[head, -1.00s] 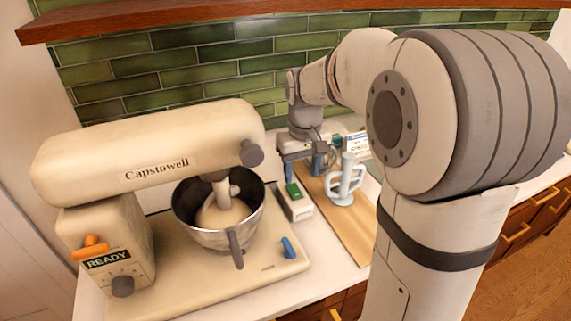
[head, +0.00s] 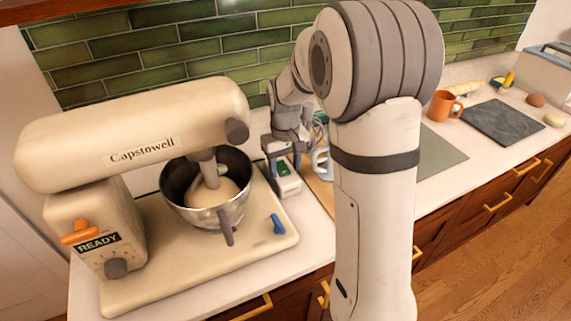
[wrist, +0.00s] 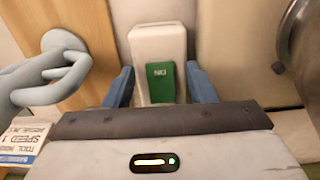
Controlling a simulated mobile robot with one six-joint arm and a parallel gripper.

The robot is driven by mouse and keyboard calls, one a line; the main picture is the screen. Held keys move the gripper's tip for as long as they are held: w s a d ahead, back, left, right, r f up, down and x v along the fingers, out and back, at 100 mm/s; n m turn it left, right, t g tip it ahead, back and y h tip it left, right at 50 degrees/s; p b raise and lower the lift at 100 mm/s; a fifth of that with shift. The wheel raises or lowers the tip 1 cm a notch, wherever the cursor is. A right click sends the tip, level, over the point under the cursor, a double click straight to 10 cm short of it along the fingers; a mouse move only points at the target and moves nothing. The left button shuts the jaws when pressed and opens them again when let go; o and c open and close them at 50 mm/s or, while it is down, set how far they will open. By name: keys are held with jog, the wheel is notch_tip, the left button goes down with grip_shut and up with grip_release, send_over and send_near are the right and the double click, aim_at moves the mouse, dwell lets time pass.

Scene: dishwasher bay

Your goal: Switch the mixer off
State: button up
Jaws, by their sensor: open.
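The cream mixer (head: 130,130) stands at the left in the head view, head lowered over a steel bowl (head: 205,208) with pale dough. Its front has an orange lever (head: 81,232), a READY label (head: 98,243) and a dark knob (head: 116,267). A blue lever (head: 278,224) is on its base. To its right is a white switch box (head: 289,186) with a green rocker (head: 284,169), also in the wrist view (wrist: 160,83), with lettering upside down that looks like ON. My gripper (head: 285,160) is open, its blue fingertips either side of the box. Contact is unclear.
A pale blue dough-hook-like tool (wrist: 58,70) lies on a wooden board (wrist: 80,25) beside the box. Further right are an orange mug (head: 445,106) and a dark slab (head: 503,122). Green tiles back the counter.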

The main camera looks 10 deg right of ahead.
jog(key=c, duration=1)
jog(key=p, duration=0.1)
jog(key=g+p, duration=0.1)
jog(key=p, duration=0.1)
jog(key=shift+w+r+g, duration=0.25)
jog(key=shift+r+g, duration=0.05)
jog(key=shift+r, duration=0.1)
jog(key=shift+w+f+g+h+p, duration=0.2)
jog(key=shift+g+h+p, duration=0.1)
jog(key=shift+g+p, duration=0.55)
jog(key=o, duration=1)
jog(key=shift+a, duration=0.1)
